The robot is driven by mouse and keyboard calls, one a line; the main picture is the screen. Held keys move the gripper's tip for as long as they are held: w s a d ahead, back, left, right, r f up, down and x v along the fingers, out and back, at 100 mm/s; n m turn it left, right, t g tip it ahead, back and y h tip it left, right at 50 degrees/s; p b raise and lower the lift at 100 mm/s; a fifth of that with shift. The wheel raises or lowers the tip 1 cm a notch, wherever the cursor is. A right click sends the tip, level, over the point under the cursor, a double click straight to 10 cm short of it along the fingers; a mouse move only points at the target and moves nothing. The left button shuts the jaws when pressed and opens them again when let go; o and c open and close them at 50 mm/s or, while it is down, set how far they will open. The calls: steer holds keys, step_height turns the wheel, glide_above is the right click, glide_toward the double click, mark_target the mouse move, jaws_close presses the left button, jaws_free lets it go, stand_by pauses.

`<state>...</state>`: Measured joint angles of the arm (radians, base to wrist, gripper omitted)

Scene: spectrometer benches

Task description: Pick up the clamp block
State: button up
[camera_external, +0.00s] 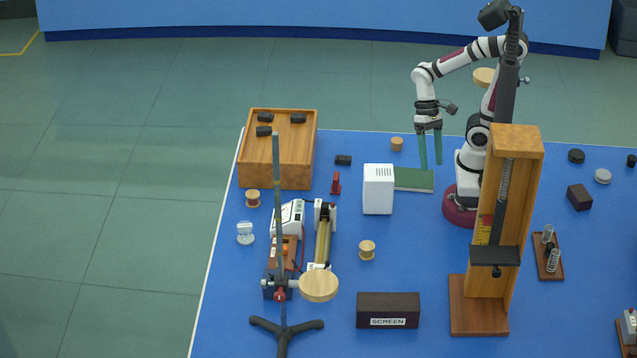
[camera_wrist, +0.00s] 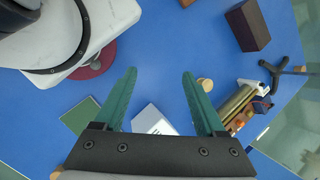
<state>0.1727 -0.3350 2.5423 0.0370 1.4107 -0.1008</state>
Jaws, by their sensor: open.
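I cannot tell for certain which thing is the clamp block. Small black blocks (camera_external: 298,118) lie on the wooden box at the back left, and a similar black block (camera_external: 343,160) lies on the blue table just right of that box. None of these is clearly seen in the wrist view. My gripper (camera_external: 431,165) points down, open and empty, above the green book at the back of the table. In the wrist view its two green fingers (camera_wrist: 158,74) are spread apart with only blue table between the tips.
A white box (camera_external: 378,190) stands beside the green book (camera_external: 414,180). A small red object (camera_external: 336,184) stands near the black block. A tall wooden stand (camera_external: 495,230), a retort stand (camera_external: 277,220) and a dark SCREEN block (camera_external: 388,309) are obstacles. The table's front centre has free room.

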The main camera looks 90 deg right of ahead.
steer(key=w+d+f+m+t+y, duration=0.1)
steer(key=w+d+m+t+y, duration=0.1)
steer(key=w+m, duration=0.3)
steer(key=w+d+f+m+t+y, duration=0.1)
steer(key=w+d+m+t+y, duration=0.1)
steer(key=w+m+t, duration=0.2)
steer(key=w+d+f+m+t+y, duration=0.2)
steer(key=w+m+t, duration=0.2)
steer(key=w, duration=0.3)
steer(key=shift+w+d+m+y, duration=0.1)
steer(key=shift+d+m+y, duration=0.25)
steer(key=shift+m, duration=0.45)
steer(key=w+d+f+m+t+h, duration=0.2)
steer(key=d+f+m+t+h, duration=0.25)
steer(key=d, duration=0.35)
steer(key=m+h, duration=0.8)
steer(key=m, duration=0.1)
glide_toward(355, 164)
steer(key=w, duration=0.1)
steer(key=w+r, duration=0.1)
steer(key=shift+w+t, duration=0.25)
steer(key=shift+t, duration=0.1)
steer(key=shift+m, duration=0.25)
steer(key=x, duration=0.7)
steer(key=shift+d+f, duration=0.15)
steer(key=shift+f, duration=0.1)
jaws_close()
